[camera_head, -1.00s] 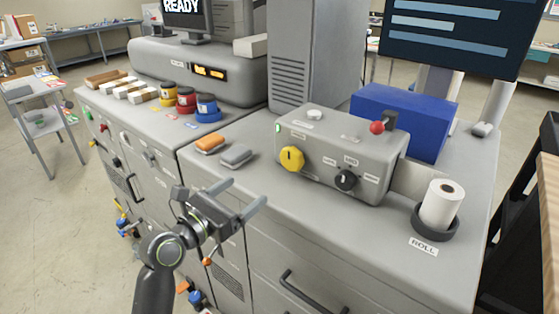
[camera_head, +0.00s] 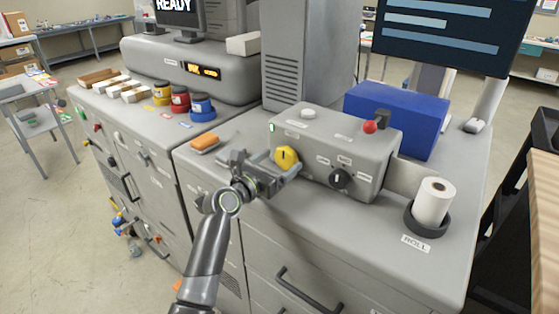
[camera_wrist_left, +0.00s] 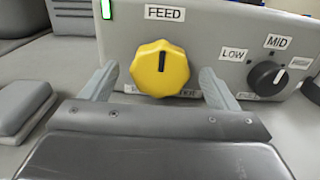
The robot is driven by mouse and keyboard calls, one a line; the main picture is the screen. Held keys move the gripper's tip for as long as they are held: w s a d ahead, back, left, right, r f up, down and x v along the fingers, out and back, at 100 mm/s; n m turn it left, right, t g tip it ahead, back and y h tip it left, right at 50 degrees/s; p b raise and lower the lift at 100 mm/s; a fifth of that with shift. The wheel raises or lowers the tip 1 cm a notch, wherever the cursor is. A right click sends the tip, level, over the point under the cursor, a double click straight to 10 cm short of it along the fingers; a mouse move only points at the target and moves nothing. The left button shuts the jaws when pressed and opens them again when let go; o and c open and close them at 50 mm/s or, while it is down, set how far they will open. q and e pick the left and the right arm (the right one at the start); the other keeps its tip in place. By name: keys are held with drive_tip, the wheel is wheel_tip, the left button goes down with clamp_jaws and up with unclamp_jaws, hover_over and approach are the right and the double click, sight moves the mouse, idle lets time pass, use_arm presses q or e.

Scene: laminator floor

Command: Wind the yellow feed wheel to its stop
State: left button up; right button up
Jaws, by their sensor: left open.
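The yellow feed wheel (camera_head: 286,158) is a lobed knob on the front of a grey control box (camera_head: 362,187). In the left wrist view the wheel (camera_wrist_left: 160,69) sits under the FEED label, with a dark mark near its centre pointing roughly upright. My left gripper (camera_head: 281,164) is at the wheel, its jaws open. In the left wrist view its fingers (camera_wrist_left: 158,88) stand on either side of the wheel, with gaps between them and it. My right gripper is not in view.
A black selector knob (camera_head: 340,178) with LOW and MID labels is right of the wheel. An orange block (camera_head: 205,143) lies left. A white roll (camera_head: 433,202) stands at right.

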use_arm(q)
drive_tip(key=shift+w+d, duration=0.25)
drive_tip(key=shift+w, duration=0.05)
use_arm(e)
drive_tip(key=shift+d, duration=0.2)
use_arm(q)
drive_tip(key=c, duration=1)
drive_tip(key=shift+o, duration=0.2)
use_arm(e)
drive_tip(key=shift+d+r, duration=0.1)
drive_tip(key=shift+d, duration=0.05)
use_arm(q)
drive_tip(key=m, duration=0.2)
drive_tip(key=shift+m+p, duration=0.4)
drive_tip(key=shift+s+d+m, duration=0.1)
drive_tip(key=shift+d+m, duration=0.05)
drive_tip(key=shift+m, duration=1.85)
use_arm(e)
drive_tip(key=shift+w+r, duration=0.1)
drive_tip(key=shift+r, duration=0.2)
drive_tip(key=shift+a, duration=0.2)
